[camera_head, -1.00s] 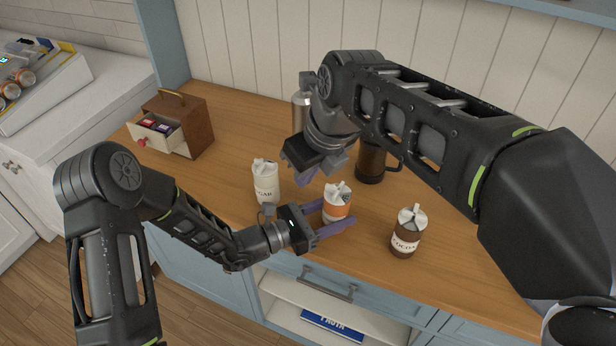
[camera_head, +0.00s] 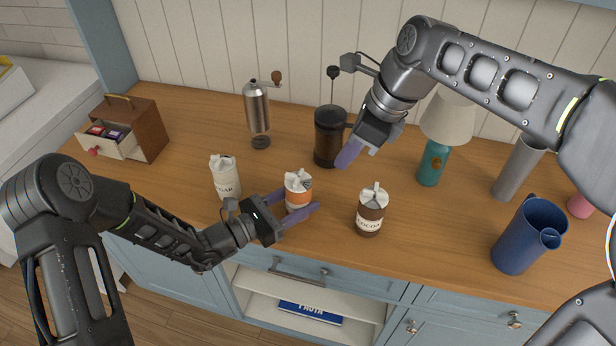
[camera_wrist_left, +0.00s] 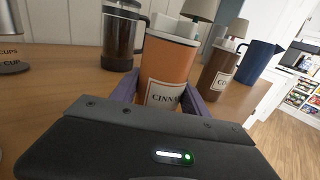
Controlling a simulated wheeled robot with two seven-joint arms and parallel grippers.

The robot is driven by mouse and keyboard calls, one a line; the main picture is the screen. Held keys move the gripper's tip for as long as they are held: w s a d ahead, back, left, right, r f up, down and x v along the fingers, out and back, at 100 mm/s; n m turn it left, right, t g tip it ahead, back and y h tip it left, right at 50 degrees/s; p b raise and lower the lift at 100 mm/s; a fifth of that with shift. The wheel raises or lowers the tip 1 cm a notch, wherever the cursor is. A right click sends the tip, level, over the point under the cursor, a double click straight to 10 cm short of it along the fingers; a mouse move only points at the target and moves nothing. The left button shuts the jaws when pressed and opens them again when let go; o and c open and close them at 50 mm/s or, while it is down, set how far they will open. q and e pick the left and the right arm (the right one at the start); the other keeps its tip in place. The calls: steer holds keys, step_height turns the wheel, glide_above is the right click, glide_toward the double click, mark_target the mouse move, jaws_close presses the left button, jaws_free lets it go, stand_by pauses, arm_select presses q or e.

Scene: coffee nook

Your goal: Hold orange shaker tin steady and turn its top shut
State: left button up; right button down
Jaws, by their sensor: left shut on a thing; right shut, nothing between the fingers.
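The orange shaker tin (camera_head: 298,197) stands upright on the counter with a white top (camera_head: 298,180). In the left wrist view, the orange tin (camera_wrist_left: 168,66) shows a label that begins "CINN". My left gripper (camera_head: 298,211) is low at the counter, shut on the tin's body with a purple finger on each side. My right gripper (camera_head: 349,154) is shut and empty, above and to the right of the tin, in front of the French press. I cannot tell how tightly the top sits.
A sugar tin (camera_head: 226,180) stands left of the orange tin and a cocoa tin (camera_head: 369,212) right of it. Behind are a grinder (camera_head: 257,110) and a French press (camera_head: 327,140). A lamp (camera_head: 435,150) and blue pitcher (camera_head: 520,240) stand to the right.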

mark_target(302, 189)
steer(key=shift+d, duration=0.3)
steer(key=a+f, duration=0.2)
steer(key=f, duration=0.1)
steer(key=w+a+f, duration=0.1)
steer(key=a+f, duration=0.1)
steer(key=f, duration=0.1)
steer(key=w+a+f, duration=0.1)
steer(key=a+f, duration=0.1)
steer(key=f, duration=0.1)
steer(key=shift+w+a+f, duration=0.1)
steer(key=shift+w+a, duration=0.1)
steer(key=shift+a, duration=0.05)
steer(key=shift+w+a, duration=0.15)
steer(key=shift+a, duration=0.25)
